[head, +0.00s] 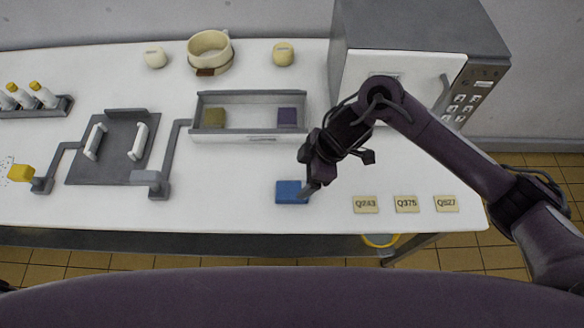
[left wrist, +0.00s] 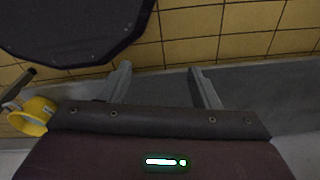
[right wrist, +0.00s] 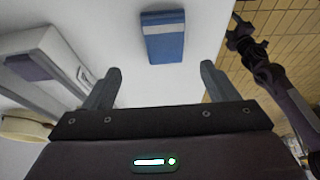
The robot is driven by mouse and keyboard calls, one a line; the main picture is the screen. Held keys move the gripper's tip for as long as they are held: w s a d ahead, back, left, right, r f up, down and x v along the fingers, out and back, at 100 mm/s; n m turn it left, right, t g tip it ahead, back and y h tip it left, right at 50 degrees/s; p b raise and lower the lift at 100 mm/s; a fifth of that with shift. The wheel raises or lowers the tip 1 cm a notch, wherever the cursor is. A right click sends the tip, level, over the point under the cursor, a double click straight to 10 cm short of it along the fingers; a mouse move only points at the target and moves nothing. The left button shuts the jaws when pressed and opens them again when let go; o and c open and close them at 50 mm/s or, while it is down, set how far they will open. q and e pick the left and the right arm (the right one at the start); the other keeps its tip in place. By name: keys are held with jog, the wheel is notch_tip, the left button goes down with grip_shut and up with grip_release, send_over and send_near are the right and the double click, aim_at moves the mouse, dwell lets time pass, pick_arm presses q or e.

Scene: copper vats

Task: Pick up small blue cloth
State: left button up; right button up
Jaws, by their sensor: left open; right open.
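The small blue cloth (head: 289,192) lies folded on the white table near its front edge. In the right wrist view the blue cloth (right wrist: 164,38) shows a pale band and lies ahead of the fingers, apart from them. My right gripper (head: 308,190) is just right of the cloth in the head view, with a fingertip close to its right edge. In the right wrist view my right gripper (right wrist: 160,78) is open and empty. My left gripper (left wrist: 160,72) is open and empty in the left wrist view, with floor tiles beyond it. It is not seen in the head view.
A grey open tray (head: 250,97) behind holds an olive cloth (head: 214,118) and a purple cloth (head: 288,116). Labelled tags (head: 406,204) lie to the right. A microwave (head: 405,75) stands at the back right. A yellow bucket (head: 380,240) is below the table edge.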

aim_at(293, 190)
jog(key=shift+s+f, duration=0.15)
jog(key=shift+f, duration=0.05)
jog(key=f, duration=0.2)
jog(key=s+a+f, duration=0.1)
jog(key=shift+f+p, duration=0.15)
jog(key=shift+p, duration=0.2)
jog(key=x, duration=0.2)
jog(key=shift+w+f, duration=0.25)
jog(key=shift+f, duration=0.15)
jog(key=shift+a+f, duration=0.1)
jog(key=shift+f, duration=0.25)
jog(key=c, duration=0.5)
jog(key=shift+c, duration=1.1)
jog(key=c, duration=0.4)
pick_arm(q)
jog(key=s, duration=0.4)
jog(key=shift+s+r, duration=0.1)
jog(key=shift+r, duration=0.3)
pick_arm(e)
jog(key=shift+r, duration=0.15)
